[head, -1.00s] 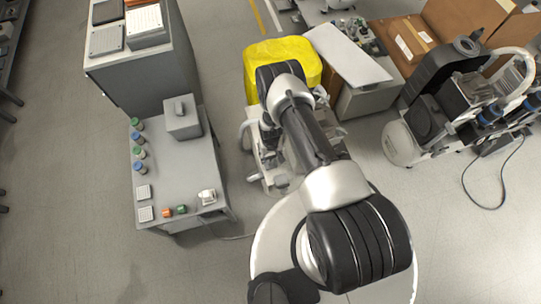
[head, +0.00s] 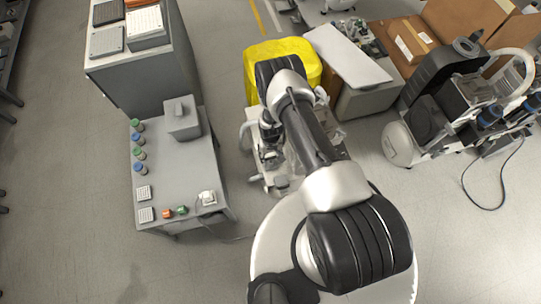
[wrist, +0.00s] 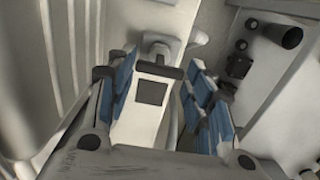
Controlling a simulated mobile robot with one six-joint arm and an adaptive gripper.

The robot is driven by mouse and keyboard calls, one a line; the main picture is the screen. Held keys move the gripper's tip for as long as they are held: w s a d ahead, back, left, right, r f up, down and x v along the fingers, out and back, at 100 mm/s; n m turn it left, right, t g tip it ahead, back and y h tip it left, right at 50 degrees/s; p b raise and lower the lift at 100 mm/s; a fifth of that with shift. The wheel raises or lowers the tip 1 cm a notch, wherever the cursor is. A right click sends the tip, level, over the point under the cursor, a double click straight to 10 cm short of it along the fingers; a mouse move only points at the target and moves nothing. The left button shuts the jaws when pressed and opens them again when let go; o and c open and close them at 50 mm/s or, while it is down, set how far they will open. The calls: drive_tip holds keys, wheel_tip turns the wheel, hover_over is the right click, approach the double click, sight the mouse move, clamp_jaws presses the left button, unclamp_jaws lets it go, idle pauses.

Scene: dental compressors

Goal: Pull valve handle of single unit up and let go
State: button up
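The single unit (head: 252,158) stands on the floor below the yellow bin, mostly hidden by my arm in the head view. In the wrist view my gripper (wrist: 160,68) has its blue-padded fingers apart, one on each side of a pale block with a dark square (wrist: 152,92). A dark band and a pale rounded knob (wrist: 157,45) lie just beyond the block, between the fingertips. This may be the valve handle, but I cannot tell for sure. A gap shows at the right finger; contact at the left finger is unclear.
A yellow bin (head: 288,48) stands right behind the unit. A grey table (head: 185,165) with buttons and knobs is to the left. Another compressor (head: 425,125) stands to the right, with a cable on the floor. Bare floor lies between them.

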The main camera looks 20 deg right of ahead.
sight(270, 158)
drive_tip(key=o, duration=0.4)
wheel_tip(270, 158, up, 12)
drive_tip(key=shift+r, duration=0.1)
idle(0.6)
idle(0.4)
